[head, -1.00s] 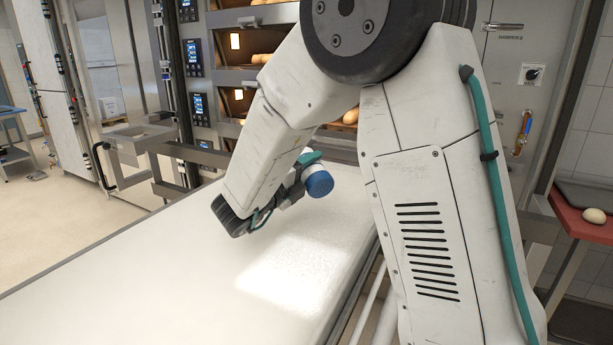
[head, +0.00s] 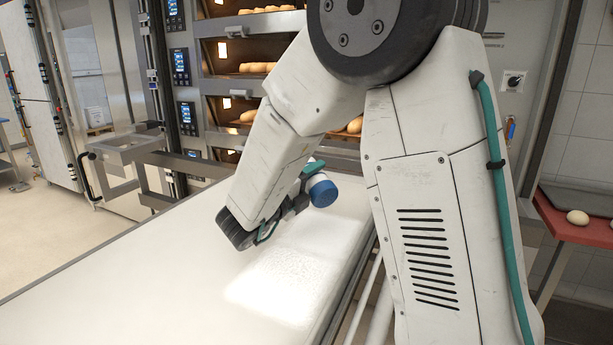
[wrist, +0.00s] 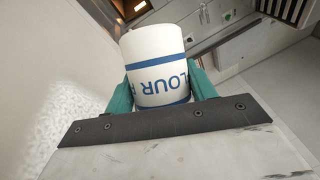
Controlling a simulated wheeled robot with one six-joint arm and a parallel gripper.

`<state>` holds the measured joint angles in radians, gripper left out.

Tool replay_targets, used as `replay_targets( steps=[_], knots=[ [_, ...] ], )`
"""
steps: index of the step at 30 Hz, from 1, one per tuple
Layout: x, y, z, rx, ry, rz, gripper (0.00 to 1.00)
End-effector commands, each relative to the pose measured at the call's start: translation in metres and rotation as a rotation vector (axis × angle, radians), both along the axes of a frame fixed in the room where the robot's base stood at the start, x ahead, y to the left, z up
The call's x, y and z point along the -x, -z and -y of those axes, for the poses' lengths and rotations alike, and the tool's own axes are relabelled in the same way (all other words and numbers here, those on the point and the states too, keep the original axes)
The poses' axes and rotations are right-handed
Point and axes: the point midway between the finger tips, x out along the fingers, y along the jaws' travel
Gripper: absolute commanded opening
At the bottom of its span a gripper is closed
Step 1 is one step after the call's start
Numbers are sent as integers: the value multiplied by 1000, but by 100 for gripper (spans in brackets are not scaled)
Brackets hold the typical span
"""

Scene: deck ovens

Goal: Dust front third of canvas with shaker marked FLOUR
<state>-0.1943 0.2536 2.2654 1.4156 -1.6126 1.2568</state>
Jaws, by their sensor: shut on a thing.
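The shaker (head: 321,190) is a white cylinder with a blue end, held tilted above the canvas in the head view. In the wrist view the shaker (wrist: 158,62) shows blue bands and upside-down lettering, partly cut off, that reads as FLOUR. My gripper (head: 303,186) is shut on it, with teal fingers on both sides in the wrist view (wrist: 160,88). The canvas (head: 130,270) is a long pale surface. A whiter, grainy patch of flour (head: 290,270) lies on it below and in front of the shaker, reaching toward its right edge.
Deck ovens (head: 250,70) with loaves inside stand behind the canvas. A metal frame with a handle (head: 130,150) is at the canvas's far left. A red-topped table (head: 575,232) with pale dough balls is at the right. Floor shows free at the left.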

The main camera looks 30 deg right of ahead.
Motion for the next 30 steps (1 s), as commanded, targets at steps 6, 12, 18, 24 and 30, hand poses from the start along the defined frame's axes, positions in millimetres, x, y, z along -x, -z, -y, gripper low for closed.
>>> replay_targets(
  steps=[6, 12, 18, 24, 30],
  knots=[
    [17, 0, -6, -1, -1, 0, 27],
    [6, 0, -26, 0, -1, 0, 27],
    [-4, 0, -46, 0, -1, 1, 27],
    [-15, 0, -65, -1, -1, 0, 27],
    [-25, 0, -85, 0, -2, 2, 27]
  ],
)
